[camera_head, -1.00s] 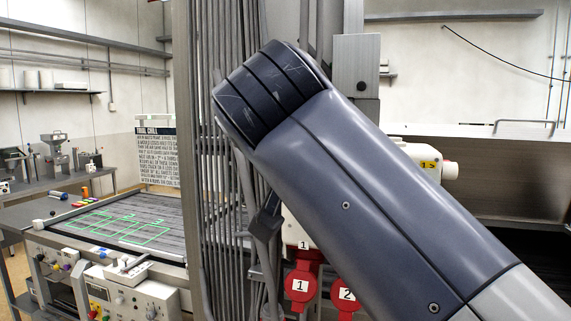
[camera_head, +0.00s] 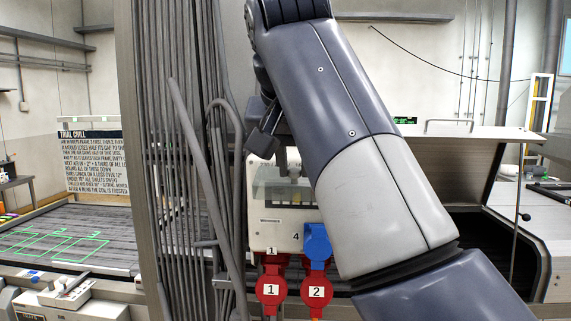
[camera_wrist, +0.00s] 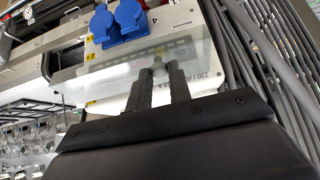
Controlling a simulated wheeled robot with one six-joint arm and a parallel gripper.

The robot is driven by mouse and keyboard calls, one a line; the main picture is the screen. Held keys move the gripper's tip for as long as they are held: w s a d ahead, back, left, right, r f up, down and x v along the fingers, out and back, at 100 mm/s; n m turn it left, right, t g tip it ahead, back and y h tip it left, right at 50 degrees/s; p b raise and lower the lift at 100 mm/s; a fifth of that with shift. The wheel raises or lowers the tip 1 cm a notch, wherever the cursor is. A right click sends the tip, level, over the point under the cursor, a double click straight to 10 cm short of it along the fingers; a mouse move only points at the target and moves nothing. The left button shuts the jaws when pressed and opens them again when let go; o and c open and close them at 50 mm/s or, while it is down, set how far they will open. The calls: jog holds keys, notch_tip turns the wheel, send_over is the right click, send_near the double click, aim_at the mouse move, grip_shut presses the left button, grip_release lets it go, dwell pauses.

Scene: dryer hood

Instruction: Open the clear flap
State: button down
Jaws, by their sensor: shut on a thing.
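A white socket box (camera_head: 265,237) hangs behind my arm in the head view. Its clear flap (camera_head: 270,193) is on its upper front, partly hidden by my gripper. In the wrist view the see-through flap (camera_wrist: 122,77) lies over a dark strip with a row of pale marks. In the head view my gripper (camera_head: 293,176) reaches down to the flap from above. I cannot tell whether the flap is lifted at all.
Red sockets (camera_head: 271,288) and a blue socket (camera_head: 317,241) stick out below the flap. A dense bundle of grey pipes (camera_head: 185,170) stands close on the left. A metal hood (camera_head: 440,131) is at the right. A dark table with green outlines (camera_head: 60,240) lies far left.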

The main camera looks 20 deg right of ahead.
dwell(0.4)
jog(key=c, duration=1.3)
grip_release()
